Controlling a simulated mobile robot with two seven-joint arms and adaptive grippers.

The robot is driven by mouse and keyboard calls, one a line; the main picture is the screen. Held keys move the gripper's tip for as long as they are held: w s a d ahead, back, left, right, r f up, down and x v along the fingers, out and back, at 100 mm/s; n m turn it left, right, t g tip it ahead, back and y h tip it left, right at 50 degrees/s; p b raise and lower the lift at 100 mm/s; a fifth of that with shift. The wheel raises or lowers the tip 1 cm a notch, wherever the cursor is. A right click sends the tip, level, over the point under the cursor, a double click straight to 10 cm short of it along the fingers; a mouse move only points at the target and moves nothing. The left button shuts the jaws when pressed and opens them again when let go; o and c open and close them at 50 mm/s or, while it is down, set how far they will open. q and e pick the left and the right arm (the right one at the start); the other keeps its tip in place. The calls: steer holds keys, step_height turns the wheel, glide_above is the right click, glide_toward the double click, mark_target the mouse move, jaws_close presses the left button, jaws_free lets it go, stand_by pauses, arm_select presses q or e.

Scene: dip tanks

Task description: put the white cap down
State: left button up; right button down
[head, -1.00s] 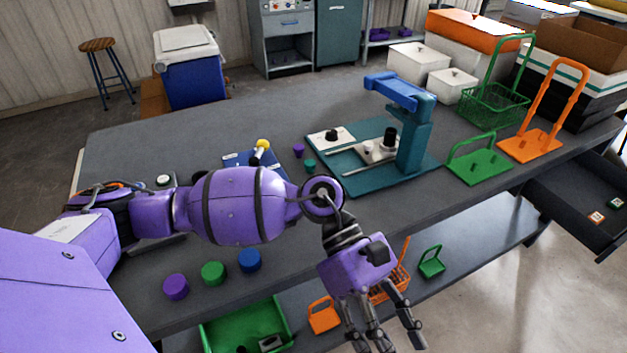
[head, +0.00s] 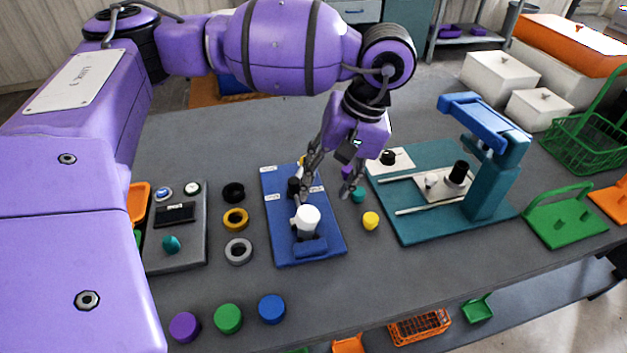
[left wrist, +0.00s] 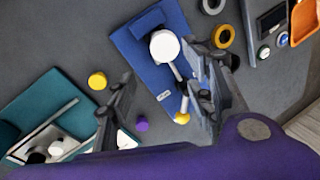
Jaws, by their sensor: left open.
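The white cap (head: 308,217) is at the blue board (head: 328,233), near a small blue block at its front end. In the left wrist view the white cap (left wrist: 164,46) shows from above, with a pale rod running from beside it towards a yellow knob (left wrist: 182,118). I cannot tell whether the cap rests on the board or on a part beneath it. My left gripper (head: 325,190) is open above the board's right side, just behind the cap. In the left wrist view its fingers (left wrist: 171,72) are spread, with the cap beyond them and nothing visibly between them. My right gripper is out of view.
Black, yellow and grey rings (head: 235,219) lie left of the board. A yellow cap (head: 370,221) and a teal fixture (head: 403,225) are on its right. Purple, green and blue caps (head: 228,319) stand near the front edge.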

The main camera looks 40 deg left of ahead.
mark_target(312, 214)
arm_select(q)
steer(key=f, duration=0.1)
steer(key=s+f, duration=0.2)
steer(key=shift+a+f+p, duration=0.1)
steer(key=shift+a+p, duration=0.15)
steer(key=shift+p, duration=0.05)
steer(key=x, duration=0.3)
steer(key=shift+a+f, duration=0.1)
steer(key=shift+f, duration=0.45)
steer(key=shift+c, duration=0.6)
steer(key=c, duration=0.7)
steer(key=shift+c, duration=0.7)
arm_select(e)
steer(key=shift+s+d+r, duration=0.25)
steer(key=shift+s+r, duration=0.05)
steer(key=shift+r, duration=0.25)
arm_select(q)
steer(key=shift+r, duration=0.15)
